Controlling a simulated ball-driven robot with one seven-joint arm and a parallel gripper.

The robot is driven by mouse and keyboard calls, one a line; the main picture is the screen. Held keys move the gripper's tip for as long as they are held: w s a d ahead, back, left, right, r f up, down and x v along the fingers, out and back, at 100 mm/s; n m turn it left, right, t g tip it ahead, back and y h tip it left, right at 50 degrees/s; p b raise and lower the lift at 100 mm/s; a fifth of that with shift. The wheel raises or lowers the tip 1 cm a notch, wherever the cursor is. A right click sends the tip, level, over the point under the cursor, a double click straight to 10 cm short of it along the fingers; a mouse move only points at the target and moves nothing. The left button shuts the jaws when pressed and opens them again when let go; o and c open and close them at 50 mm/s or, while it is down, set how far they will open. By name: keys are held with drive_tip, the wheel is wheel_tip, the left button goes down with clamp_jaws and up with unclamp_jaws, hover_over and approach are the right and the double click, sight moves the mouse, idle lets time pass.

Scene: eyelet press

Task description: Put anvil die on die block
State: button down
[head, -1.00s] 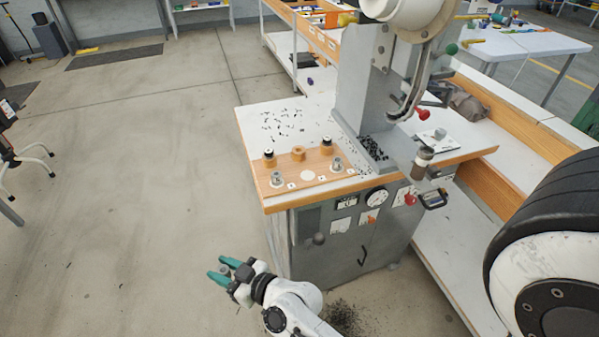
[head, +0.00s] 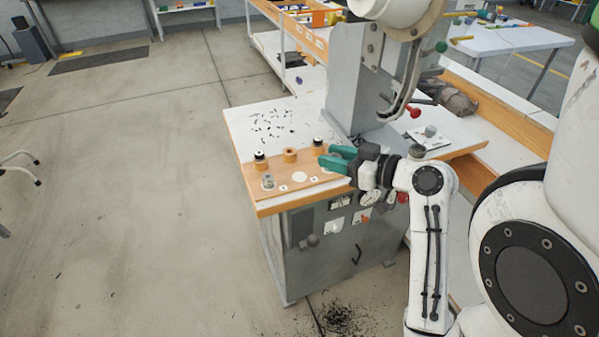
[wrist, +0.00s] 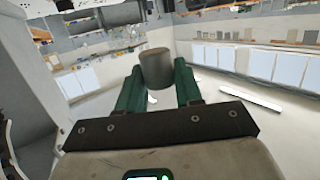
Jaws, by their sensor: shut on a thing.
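My gripper (head: 333,157) has teal fingers and is over the right end of the wooden board (head: 250,186) on the press table. In the wrist view my gripper (wrist: 160,85) is shut on a grey metal cylinder (wrist: 156,68), seemingly the anvil die. In the head view the fingers mostly hide it. The board, which may be the die block, carries a silver die (head: 268,181) at its front left, two black-topped pieces (head: 260,160) (head: 317,144), a wooden peg (head: 290,155) and a pale round spot (head: 300,177). I cannot tell whether the held cylinder touches the board.
The grey press column (head: 347,80) stands behind my gripper. A white plate (head: 418,135) with a grey knob-like piece (head: 430,130) lies right of it. Small dark bits (head: 272,125) lie on the table's back left. Open floor (head: 130,200) is on the left.

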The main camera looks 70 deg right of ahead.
drive_tip(key=w+d+f+p, duration=0.2)
drive_tip(key=w+d+f, duration=0.15)
drive_tip(key=w, duration=0.35)
hover_over(300, 177)
wheel_tip(300, 177, down, 6)
drive_tip(key=shift+r, duration=0.15)
drive_tip(key=shift+w+f, duration=0.1)
drive_tip(key=shift+f, duration=1.55)
drive_tip(key=shift+f, duration=0.2)
drive_tip(key=c, duration=0.7)
unclamp_jaws()
drive_tip(key=shift+c, duration=0.2)
drive_tip(key=shift+r, duration=0.15)
